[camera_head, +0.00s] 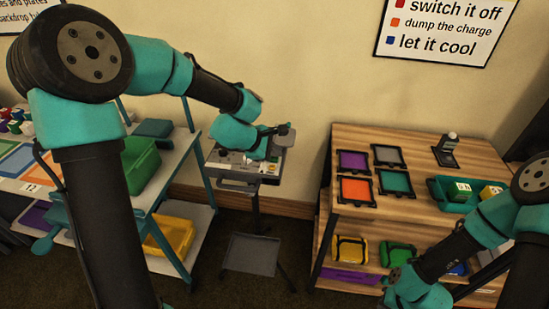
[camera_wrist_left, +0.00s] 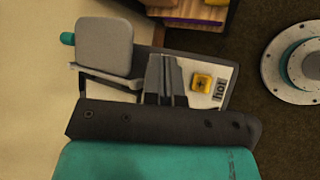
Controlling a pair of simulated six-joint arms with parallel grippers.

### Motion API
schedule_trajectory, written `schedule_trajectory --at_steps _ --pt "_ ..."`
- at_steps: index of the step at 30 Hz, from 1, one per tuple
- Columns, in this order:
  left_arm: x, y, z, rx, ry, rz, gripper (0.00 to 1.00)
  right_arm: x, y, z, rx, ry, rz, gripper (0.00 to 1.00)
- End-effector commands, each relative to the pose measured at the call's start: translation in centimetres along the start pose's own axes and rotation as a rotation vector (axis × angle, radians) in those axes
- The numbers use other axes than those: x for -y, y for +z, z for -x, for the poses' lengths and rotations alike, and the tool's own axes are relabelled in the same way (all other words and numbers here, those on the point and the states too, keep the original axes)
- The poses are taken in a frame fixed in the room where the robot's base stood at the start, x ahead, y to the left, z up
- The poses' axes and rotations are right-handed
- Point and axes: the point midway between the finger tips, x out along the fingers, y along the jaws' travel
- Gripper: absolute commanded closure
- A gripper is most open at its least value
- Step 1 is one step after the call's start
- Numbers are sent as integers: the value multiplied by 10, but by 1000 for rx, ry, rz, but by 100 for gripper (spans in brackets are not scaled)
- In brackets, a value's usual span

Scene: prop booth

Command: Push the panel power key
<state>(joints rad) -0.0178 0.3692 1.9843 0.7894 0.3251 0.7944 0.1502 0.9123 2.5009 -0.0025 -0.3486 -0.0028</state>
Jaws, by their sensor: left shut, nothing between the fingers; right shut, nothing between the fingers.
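A grey control panel (camera_head: 240,171) stands on a stand against the wall. I cannot tell for sure that this is the power key. My left gripper (camera_wrist_left: 166,78) is shut and empty, over the panel face just left of the yellow key in that view. Whether it touches the panel is unclear. In the head view my left wrist hides part of the panel. My right gripper is out of frame at the bottom right.
A shelf with a green bin (camera_head: 141,160) is left of the panel. A wooden shelf (camera_head: 345,143) with coloured tiles and a teal tray (camera_head: 447,204) is right.

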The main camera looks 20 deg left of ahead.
Motion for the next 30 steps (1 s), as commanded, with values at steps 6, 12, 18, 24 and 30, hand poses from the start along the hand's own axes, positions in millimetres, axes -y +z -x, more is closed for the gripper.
schedule_trajectory --at_steps 6,12,18,24,30 --pt "0 0 0 0 0 0 100 0 0 0 0 0 0 100" --pt "0 0 0 0 0 0 100 0 0 0 0 0 0 100" --pt "2 -2 -3 0 -1 1 100 0 0 0 0 0 0 100" --pt "5 -5 -6 0 0 0 100 0 0 0 0 0 0 100" --pt "5 -5 -6 0 0 0 100 0 0 0 0 0 0 100"
